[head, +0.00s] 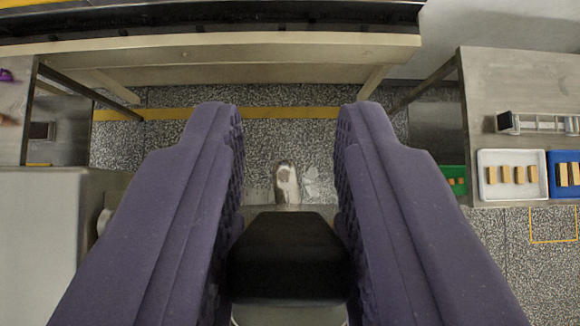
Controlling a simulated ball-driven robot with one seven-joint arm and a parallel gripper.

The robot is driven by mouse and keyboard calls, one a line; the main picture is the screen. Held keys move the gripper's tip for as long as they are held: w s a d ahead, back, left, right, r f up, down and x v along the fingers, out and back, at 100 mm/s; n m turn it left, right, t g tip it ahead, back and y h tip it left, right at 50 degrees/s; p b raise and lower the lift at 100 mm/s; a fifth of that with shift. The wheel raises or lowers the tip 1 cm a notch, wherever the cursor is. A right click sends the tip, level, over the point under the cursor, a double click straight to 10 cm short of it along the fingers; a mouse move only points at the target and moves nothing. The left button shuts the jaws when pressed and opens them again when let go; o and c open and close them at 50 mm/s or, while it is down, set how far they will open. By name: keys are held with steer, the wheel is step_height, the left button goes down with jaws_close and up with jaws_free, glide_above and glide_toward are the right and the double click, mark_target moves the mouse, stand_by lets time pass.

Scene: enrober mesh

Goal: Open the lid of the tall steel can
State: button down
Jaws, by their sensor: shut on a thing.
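My gripper (289,125) has two thick purple padded fingers that reach forward from the bottom of the picture. They are shut on a dark black block (286,245), which fills the space between them low in the picture. I cannot tell whether this block is the handle of the can's lid. A small shiny steel surface (287,183) shows just beyond the block, between the fingers. It may belong to the tall steel can, but the fingers and block hide most of what is there. Whether a lid is raised cannot be seen.
A long pale-edged bench (210,50) crosses the top. A grey steel cabinet (40,240) stands at left. At right, a steel table (510,85) bears a white tray (512,197) and a blue tray (553,190) with tan blocks. A green tray (453,172) is beside it. Speckled floor shows between.

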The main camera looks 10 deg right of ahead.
steer(key=shift+s+f, duration=0.1)
steer(key=shift+f, duration=0.45)
steer(key=c, duration=1.1)
jaws_free()
steer(key=shift+o, duration=0.9)
steer(key=shift+w+d, duration=0.1)
steer(key=shift+w, duration=0.25)
steer(key=shift+b+v, duration=1.25)
steer(key=shift+v, duration=2.75)
steer(key=shift+f, duration=0.1)
